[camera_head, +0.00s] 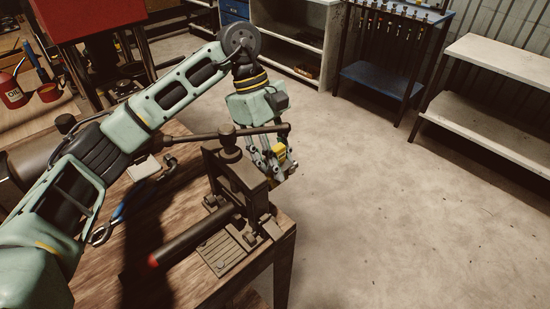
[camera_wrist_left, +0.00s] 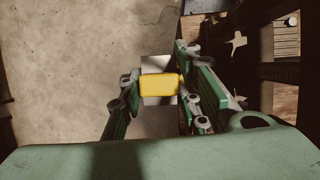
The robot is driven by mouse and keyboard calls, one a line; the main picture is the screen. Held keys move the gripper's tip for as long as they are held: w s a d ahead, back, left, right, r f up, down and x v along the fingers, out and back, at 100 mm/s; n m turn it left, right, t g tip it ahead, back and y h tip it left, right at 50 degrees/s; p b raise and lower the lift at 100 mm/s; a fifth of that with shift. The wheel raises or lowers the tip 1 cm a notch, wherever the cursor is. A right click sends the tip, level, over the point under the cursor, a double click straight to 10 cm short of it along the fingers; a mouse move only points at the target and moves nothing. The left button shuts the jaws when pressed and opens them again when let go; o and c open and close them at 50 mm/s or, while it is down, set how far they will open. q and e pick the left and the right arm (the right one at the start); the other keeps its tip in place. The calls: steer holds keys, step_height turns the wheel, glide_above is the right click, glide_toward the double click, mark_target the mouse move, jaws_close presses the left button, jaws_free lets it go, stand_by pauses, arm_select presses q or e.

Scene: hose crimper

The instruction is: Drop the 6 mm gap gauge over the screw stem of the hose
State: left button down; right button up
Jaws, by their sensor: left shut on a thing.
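My left gripper (camera_head: 276,162) is shut on a yellow block with a pale plate, which I take for the gap gauge (camera_head: 280,152). In the left wrist view the yellow block (camera_wrist_left: 160,86) sits between the two fingers (camera_wrist_left: 158,92), with pale plate showing above and below it. No size mark is readable. The gripper hangs just behind and right of the dark crimper (camera_head: 238,178), past the bench edge. A dark hose (camera_head: 195,238) with a red end lies at the crimper's base. Its screw stem cannot be made out. My right gripper is out of view.
The crimper's long bar handle (camera_head: 195,136) crosses close to my left wrist. A blue-handled tool (camera_head: 118,214) and a small pale block (camera_head: 143,167) lie on the wooden bench (camera_head: 95,277). Open concrete floor (camera_head: 400,210) is on the right; shelves stand behind.

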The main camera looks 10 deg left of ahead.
arm_select(q)
steer(key=shift+s+f, duration=0.2)
steer(key=shift+f, duration=0.85)
steer(key=c, duration=1.6)
jaws_free()
steer(key=o, duration=0.4)
steer(key=shift+w+d+f, duration=0.1)
steer(key=shift+w+d, duration=0.15)
steer(key=shift+w, duration=0.1)
